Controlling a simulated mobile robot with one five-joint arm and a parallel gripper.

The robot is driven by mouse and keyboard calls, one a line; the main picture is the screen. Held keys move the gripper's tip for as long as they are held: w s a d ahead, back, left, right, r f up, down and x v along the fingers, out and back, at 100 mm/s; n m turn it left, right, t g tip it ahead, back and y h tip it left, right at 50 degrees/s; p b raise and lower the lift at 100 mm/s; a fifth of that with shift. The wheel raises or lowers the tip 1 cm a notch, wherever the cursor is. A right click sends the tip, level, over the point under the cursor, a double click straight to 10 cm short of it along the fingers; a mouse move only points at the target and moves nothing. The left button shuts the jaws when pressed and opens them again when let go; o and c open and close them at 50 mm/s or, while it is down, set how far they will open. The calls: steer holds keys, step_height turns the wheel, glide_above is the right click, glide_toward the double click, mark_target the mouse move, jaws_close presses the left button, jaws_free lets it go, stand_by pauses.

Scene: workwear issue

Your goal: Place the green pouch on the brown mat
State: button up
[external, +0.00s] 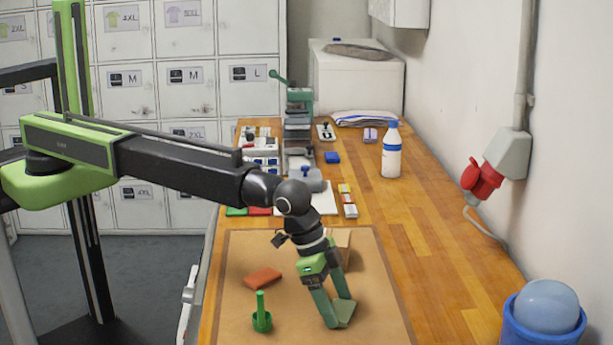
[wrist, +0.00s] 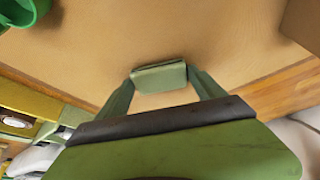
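The green pouch (external: 345,313) is a small, flat, grey-green piece low over the brown mat (external: 235,255), near its right side. My gripper (external: 340,312) points down, with one fingertip on each side of the pouch. In the wrist view the pouch (wrist: 160,77) fills the gap between the two fingertips, and both appear to touch it. The mat (wrist: 90,50) lies below it. I cannot tell whether the pouch rests on the mat or is slightly above it.
On the mat, an orange-red piece (external: 263,278) and a green holder with an upright peg (external: 262,321) lie left of my gripper. A brown block (external: 343,239) is partly hidden behind my wrist. A blue bin (external: 540,318) stands front right; a bottle (external: 391,152) stands farther back.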

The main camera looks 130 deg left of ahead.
steer(key=shift+o, duration=1.3)
steer(key=shift+r, duration=0.1)
steer(key=shift+r+p, duration=0.25)
steer(key=shift+p, duration=0.1)
steer(key=p+v, duration=1.1)
steer(key=v, duration=0.1)
steer(key=s+d+m+g, duration=0.1)
steer(key=s+d, duration=0.4)
steer(key=s, duration=0.7)
steer(key=s+d+f+m+g+h, duration=0.1)
steer(key=s+d, duration=0.5)
steer(key=s, duration=0.7)
steer(key=s+d+f+m+g, duration=0.1)
steer(key=s+d, duration=0.5)
steer(key=s, duration=0.6)
steer(key=shift+s+m+g+h, duration=0.2)
steer(key=shift+m+g+h, duration=0.1)
steer(key=shift+m+g, duration=0.3)
steer(key=shift+f, duration=0.2)
